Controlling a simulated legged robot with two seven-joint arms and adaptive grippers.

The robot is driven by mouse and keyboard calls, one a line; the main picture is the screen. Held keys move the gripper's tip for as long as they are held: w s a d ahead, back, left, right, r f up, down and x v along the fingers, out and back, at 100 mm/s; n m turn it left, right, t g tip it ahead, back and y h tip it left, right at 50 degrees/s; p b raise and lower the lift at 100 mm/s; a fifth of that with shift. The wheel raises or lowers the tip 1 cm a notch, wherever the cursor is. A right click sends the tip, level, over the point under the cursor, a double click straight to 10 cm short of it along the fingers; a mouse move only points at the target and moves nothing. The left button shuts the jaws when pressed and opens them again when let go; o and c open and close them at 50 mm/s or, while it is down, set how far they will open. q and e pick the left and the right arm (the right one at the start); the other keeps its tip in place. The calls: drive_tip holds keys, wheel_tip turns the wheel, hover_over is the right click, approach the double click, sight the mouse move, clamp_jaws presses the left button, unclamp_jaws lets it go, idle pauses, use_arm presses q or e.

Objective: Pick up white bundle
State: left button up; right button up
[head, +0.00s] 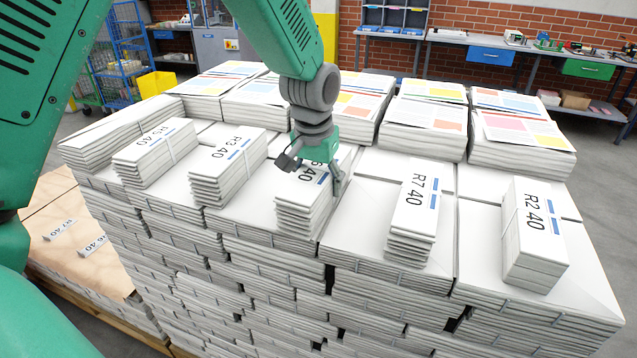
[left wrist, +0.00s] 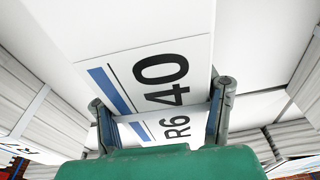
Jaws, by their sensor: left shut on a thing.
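A white bundle labelled R6 40 (head: 300,208) lies on top of the large paper stack, in the middle of a row of small bundles. My left gripper (head: 314,178) comes down over its far end and is shut on it, one finger on each side. The gripper hides part of the label. In the left wrist view the R6 40 bundle (left wrist: 135,40) lies between the two fingers (left wrist: 163,115). The bundle looks level and close to the stack; I cannot tell if it touches. My right gripper is not in view.
Bundles R5 40 (head: 155,153) and R3 40 (head: 228,167) lie to the left, R7 40 (head: 412,225) and R2 40 (head: 534,235) to the right. Coloured newspaper piles (head: 430,115) stand behind. A brown-topped pallet (head: 65,235) is at the left, a workbench (head: 480,42) at the back.

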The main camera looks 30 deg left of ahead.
sight(319, 167)
use_arm(q)
drive_tip(key=shift+w+d+r, duration=0.1)
drive_tip(key=shift+r, duration=0.3)
wheel_tip(319, 167, up, 9)
drive_tip(key=shift+r+b, duration=0.1)
drive_tip(key=shift+b, duration=0.2)
idle(0.3)
